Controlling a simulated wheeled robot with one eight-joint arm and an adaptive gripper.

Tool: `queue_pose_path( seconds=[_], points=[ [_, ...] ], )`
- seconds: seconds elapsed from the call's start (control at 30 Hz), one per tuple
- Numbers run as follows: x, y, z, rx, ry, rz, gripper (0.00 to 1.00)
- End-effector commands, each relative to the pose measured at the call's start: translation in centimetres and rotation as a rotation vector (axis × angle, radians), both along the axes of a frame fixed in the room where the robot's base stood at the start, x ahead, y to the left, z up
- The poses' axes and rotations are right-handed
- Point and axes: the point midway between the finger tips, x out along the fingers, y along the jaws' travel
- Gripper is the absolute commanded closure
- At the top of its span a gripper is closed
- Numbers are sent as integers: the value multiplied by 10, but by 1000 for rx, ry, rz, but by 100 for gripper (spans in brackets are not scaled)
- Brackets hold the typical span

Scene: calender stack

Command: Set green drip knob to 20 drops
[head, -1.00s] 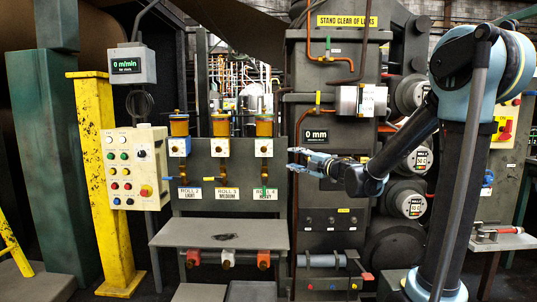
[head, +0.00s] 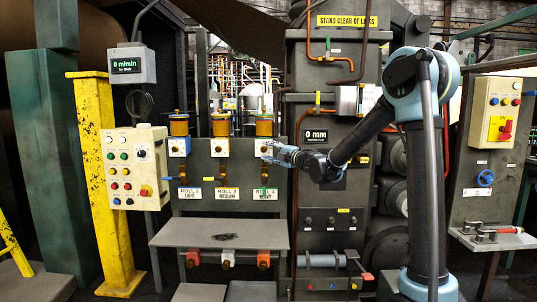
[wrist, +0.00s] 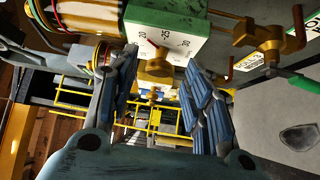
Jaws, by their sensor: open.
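The green drip feeder (wrist: 170,12) has a green top side and a white dial face (wrist: 182,32), seen turned in the wrist view. The numbers 20, 25 and 30 are readable; the pointer's exact setting is unclear. A brass drip knob (wrist: 154,72) stands out from this face. My gripper (wrist: 163,60) is open, its two fingers on either side of the knob; contact cannot be told.
Brass valves (wrist: 265,38) and a green lever (wrist: 298,82) are close by in the wrist view. A grey shelf (head: 190,235) is below. The machine column (head: 335,70) stands right.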

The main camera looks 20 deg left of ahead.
Motion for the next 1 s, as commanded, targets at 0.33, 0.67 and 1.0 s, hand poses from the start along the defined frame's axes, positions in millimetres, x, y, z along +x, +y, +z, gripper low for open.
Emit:
queue_pose_path(
  seconds=[0.33, 0.67, 1.0],
  points=[
    [7, 12, 1, 0, 0, 0, 55],
    [7, 12, 1, 0, 0, 0, 95],
    [6, 12, 1, -41, -9, 1, 99]
  ],
)
